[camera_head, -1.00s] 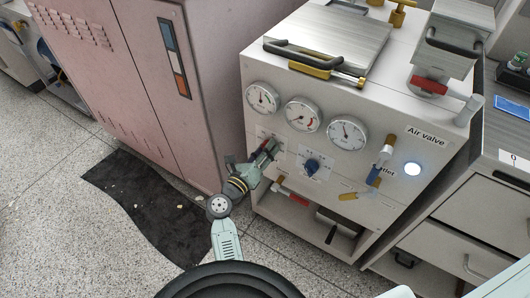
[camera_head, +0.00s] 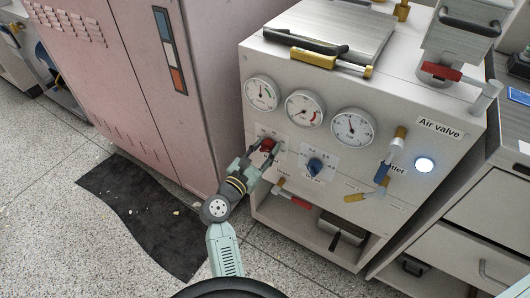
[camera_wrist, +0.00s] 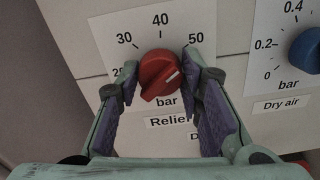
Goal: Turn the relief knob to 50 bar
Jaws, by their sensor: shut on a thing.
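The red relief knob (camera_wrist: 160,75) sits on a white dial plate (camera_wrist: 110,35) marked 30, 40 and 50, with "bar" and a partly covered relief label below. Its white mark points right and slightly up, below the 50 label. My gripper (camera_wrist: 161,66) is shut on the knob, one finger on its left and one on its right. The right finger hides the dial below 50, and the left finger partly covers the 20. In the head view, the red knob (camera_head: 267,144) shows between the fingers of my gripper (camera_head: 265,150), under the left gauges.
A blue dry air knob (camera_wrist: 306,50) is close on the right; it also shows in the head view (camera_head: 315,166). Three round gauges (camera_head: 304,110) sit above. The air valve handle (camera_head: 390,155) is farther right. A pink cabinet (camera_head: 130,90) stands close on the left.

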